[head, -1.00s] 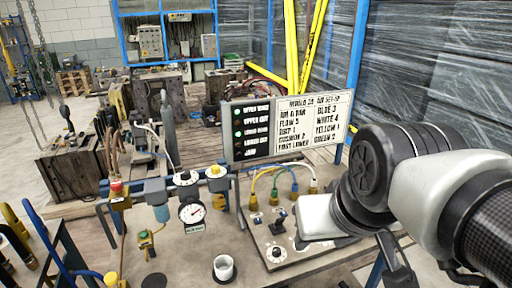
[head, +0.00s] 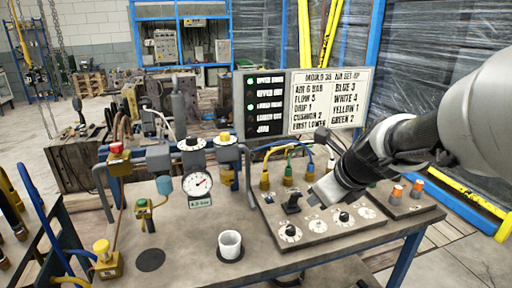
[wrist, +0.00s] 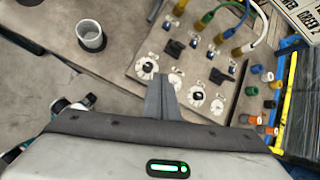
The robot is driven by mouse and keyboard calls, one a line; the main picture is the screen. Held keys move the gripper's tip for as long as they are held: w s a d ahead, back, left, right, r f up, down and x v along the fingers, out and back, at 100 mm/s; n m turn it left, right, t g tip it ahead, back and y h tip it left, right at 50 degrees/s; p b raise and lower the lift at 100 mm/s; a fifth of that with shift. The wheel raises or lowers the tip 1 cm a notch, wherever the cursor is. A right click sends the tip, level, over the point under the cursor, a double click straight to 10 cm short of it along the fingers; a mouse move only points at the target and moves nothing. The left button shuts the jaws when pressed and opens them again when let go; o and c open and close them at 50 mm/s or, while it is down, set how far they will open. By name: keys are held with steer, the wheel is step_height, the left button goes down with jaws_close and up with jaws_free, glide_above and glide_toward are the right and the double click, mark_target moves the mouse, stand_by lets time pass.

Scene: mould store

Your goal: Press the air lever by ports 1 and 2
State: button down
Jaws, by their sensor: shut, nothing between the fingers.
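The port panel (head: 318,237) lies on the bench, with yellow, green, blue and white hoses at its back. A black lever (head: 291,203) stands near the yellow and green hose fittings; it also shows in the wrist view (wrist: 175,47). A second black lever (wrist: 220,75) shows to its right in the wrist view and is hidden behind my arm in the head view. My gripper (wrist: 163,82) is shut and empty over the panel, in front of the first lever and near the left dial (wrist: 148,67). I see no contact with either lever. The port numbers are too small to read.
A white cup (head: 230,244) stands left of the panel. A pressure gauge (head: 198,184) and valves stand at the bench's back left. A set-up board (head: 305,103) stands behind the panel. Orange and white fittings (head: 416,189) sit at the right.

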mark_target(293, 200)
steer(key=f+m, duration=0.1)
steer(key=w+d+f+m, duration=0.1)
steer(key=m, duration=0.1)
steer(key=w+d+f+m+b, duration=0.1)
steer(key=shift+w+f, duration=0.25)
steer(key=shift+f, duration=0.05)
steer(key=shift+a+f, duration=0.1)
steer(key=b+x, duration=0.4)
steer(key=x, duration=0.5)
steer(key=shift+f, duration=0.1)
steer(key=shift+w+f+b, duration=0.35)
steer(key=shift+w+b, duration=0.05)
steer(key=shift+w, duration=0.25)
steer(key=shift+w+a+r+p, duration=0.15)
steer(key=shift+w+r+p, duration=0.05)
steer(key=shift+w+r, duration=0.25)
steer(key=shift+w+a+r+p, duration=0.2)
steer(key=shift+w+r, duration=0.15)
steer(key=shift+w, duration=0.2)
steer(key=shift+w+a+r, duration=0.1)
steer(key=shift+w+r, duration=0.15)
steer(key=shift+w, duration=0.3)
steer(key=shift+r+p, duration=0.15)
steer(key=shift+p, duration=0.2)
